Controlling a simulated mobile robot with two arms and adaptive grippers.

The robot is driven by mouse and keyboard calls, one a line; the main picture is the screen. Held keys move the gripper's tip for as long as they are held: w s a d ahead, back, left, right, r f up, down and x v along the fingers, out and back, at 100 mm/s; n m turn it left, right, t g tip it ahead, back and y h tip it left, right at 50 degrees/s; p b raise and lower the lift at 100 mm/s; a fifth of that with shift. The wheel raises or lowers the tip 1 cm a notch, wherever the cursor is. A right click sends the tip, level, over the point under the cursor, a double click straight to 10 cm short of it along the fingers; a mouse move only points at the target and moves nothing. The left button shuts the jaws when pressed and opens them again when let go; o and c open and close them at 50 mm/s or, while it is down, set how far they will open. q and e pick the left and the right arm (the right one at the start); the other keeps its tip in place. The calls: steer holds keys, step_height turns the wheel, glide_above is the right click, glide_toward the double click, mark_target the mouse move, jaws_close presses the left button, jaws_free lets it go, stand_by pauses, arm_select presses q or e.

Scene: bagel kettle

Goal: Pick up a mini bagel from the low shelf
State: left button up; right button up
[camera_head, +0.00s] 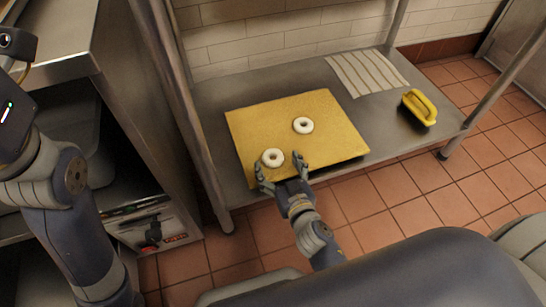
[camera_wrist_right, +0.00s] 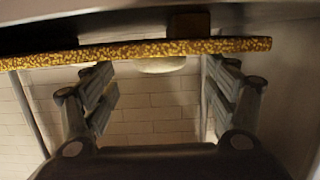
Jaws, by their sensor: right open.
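Two pale mini bagels lie on a yellow speckled board (camera_head: 250,118) on the low metal shelf. The nearer bagel (camera_head: 273,152) is by the board's front edge; the farther bagel (camera_head: 303,125) is near its middle. My right gripper (camera_head: 279,164) is open at the front edge, with its fingers either side of the nearer bagel's front. In the right wrist view the picture is upside down: a bagel (camera_wrist_right: 160,66) shows between and beyond the open fingers, by the board's edge (camera_wrist_right: 110,51). I cannot tell if the fingers touch it. My left gripper is out of view.
A striped white cloth or rack (camera_head: 367,72) and a yellow-handled brush or sponge (camera_head: 420,107) lie on the shelf's right side. Metal legs (camera_head: 175,90) stand at its corners. A tiled wall is behind. A printed box (camera_head: 153,228) sits low at the left.

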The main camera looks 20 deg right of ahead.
steer(key=shift+w+f, duration=0.25)
steer(key=shift+w, duration=0.7)
steer(key=shift+s+f, duration=0.1)
steer(key=shift+f, duration=0.05)
steer(key=c, duration=1.1)
